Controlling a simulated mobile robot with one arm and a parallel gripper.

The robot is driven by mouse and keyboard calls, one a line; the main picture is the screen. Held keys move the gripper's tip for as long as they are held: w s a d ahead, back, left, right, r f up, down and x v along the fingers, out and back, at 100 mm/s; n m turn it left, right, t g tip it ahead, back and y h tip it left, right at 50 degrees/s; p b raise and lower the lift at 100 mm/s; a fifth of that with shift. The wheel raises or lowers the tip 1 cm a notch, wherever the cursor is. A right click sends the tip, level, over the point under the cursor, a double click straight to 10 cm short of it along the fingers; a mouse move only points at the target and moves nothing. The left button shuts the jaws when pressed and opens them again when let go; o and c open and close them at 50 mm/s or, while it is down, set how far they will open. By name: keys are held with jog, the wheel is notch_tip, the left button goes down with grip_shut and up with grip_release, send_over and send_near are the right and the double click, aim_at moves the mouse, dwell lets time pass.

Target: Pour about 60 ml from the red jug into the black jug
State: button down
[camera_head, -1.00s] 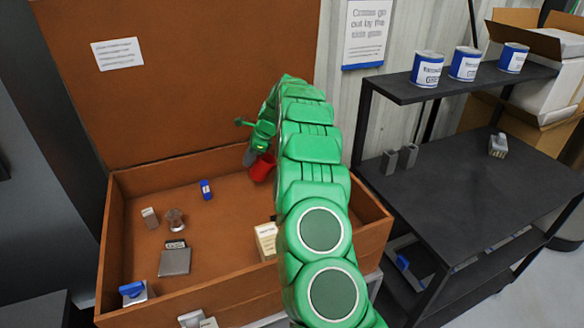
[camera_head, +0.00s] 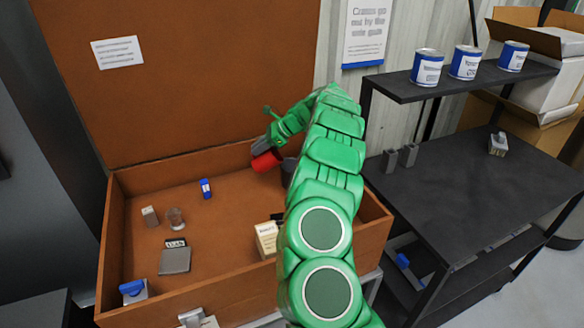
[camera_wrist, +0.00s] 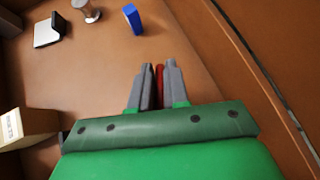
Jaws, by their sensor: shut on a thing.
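The red jug (camera_head: 265,161) is held up over the back right part of the brown open case (camera_head: 150,165) and looks tilted. My gripper (camera_head: 262,146) is shut on it; in the wrist view only a thin red strip of the jug (camera_wrist: 160,84) shows between the fingers. A dark rounded thing (camera_head: 289,170), which may be the black jug, shows right beside the red jug. My arm covers most of it. I cannot see any liquid or whether the jugs touch.
In the case lie a blue small block (camera_head: 206,188), a metal spool-like piece (camera_head: 175,218), a grey flat box (camera_head: 175,260) and a beige carton (camera_head: 266,238). A black shelf (camera_head: 470,190) with several blue-white cans stands at right. The case's middle floor is clear.

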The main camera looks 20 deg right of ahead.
jog(key=shift+d+r+y, duration=0.25)
jog(key=shift+r+y, duration=0.05)
jog(key=shift+y, duration=0.1)
jog(key=shift+s+d+r+t+y+p, duration=0.25)
jog(key=shift+r+t+y+p, duration=0.2)
jog(key=shift+p, duration=0.4)
jog(key=shift+d, duration=0.1)
jog(key=shift+s+d+r+t+y+p, duration=0.2)
jog(key=shift+d+r+y+p, duration=0.3)
jog(key=shift+y+p, duration=0.55)
dwell(0.7)
jog(key=shift+s+d+r+t+y+p, duration=0.1)
jog(key=shift+s+d+t+y+p, duration=0.15)
jog(key=shift+d+p, duration=0.45)
jog(key=shift+w+a, duration=0.3)
jog(key=shift+a, duration=0.45)
jog(key=shift+w+a+f+g+h, duration=0.2)
jog(key=shift+a+f+g+h, duration=0.25)
jog(key=shift+h, duration=0.7)
jog(key=shift+w+a+f+g+h+b, duration=0.25)
jog(key=shift+a+f+g+h+b, duration=0.3)
jog(key=shift+f+h, duration=0.45)
jog(key=shift+w+a+f+g+h+b, duration=0.2)
jog(key=shift+a+f+g+h+b, duration=0.15)
jog(key=shift+a+f+h, duration=0.6)
jog(key=shift+d+h, duration=0.1)
jog(key=shift+h, duration=0.25)
